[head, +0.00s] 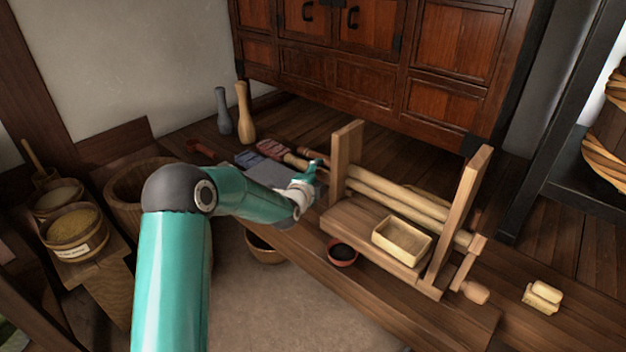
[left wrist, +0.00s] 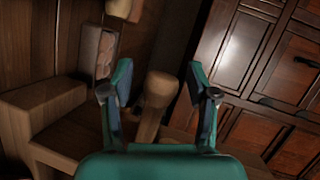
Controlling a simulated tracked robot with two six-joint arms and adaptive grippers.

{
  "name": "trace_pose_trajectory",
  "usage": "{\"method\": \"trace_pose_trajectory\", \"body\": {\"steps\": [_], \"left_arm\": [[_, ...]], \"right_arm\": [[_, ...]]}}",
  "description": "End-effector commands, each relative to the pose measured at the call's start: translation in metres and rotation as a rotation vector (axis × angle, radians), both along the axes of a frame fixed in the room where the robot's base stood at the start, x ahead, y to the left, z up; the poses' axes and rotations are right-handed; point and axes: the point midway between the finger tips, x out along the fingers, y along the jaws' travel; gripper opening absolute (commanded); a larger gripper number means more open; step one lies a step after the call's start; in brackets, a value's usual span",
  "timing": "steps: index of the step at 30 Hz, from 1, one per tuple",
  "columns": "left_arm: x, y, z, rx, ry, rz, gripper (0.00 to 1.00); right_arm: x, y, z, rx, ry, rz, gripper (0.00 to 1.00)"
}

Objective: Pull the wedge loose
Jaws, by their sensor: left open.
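A wooden roller frame (head: 372,222) stands on the plank floor, with two upright posts and pale rollers (head: 400,195) between them. My left gripper (head: 312,172) is just left of its left post, fingers toward the post. In the left wrist view the left gripper (left wrist: 157,85) is open. A pale wooden peg (left wrist: 158,92) with a thicker rounded end shows between the fingers, with gaps on both sides. I cannot tell for certain whether this peg is the wedge. In the head view the gripper hides what is at its tips. My right gripper is not in view.
A pale tray (head: 401,241) sits on the frame's base, and a small dark-filled bowl (head: 342,253) is beside it. A crank handle (head: 474,292) sticks out at right. Hand cards (head: 279,152) lie behind my gripper. A wooden cabinet (head: 370,60) stands behind.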

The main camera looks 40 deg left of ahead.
Motion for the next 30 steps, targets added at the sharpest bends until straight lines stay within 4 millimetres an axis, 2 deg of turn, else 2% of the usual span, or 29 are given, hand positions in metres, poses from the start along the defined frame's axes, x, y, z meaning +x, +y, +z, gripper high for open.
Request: {"method": "trace_pose_trajectory", "body": {"steps": [5, 15, 21, 30], "left_arm": [[-0.014, -0.004, 0.004, 0.0, 0.0, 0.0, 0.59], [-0.073, -0.02, 0.018, 0.0, 0.0, 0.002, 0.59], [-0.101, -0.028, 0.024, 0.0, 0.001, 0.002, 0.59], [-0.111, -0.031, 0.026, 0.0, 0.0, 0.002, 0.59]], "right_arm": [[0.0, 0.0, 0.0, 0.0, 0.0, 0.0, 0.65], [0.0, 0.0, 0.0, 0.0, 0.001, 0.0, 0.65], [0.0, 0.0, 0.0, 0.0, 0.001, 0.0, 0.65], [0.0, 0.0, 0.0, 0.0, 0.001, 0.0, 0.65]]}}
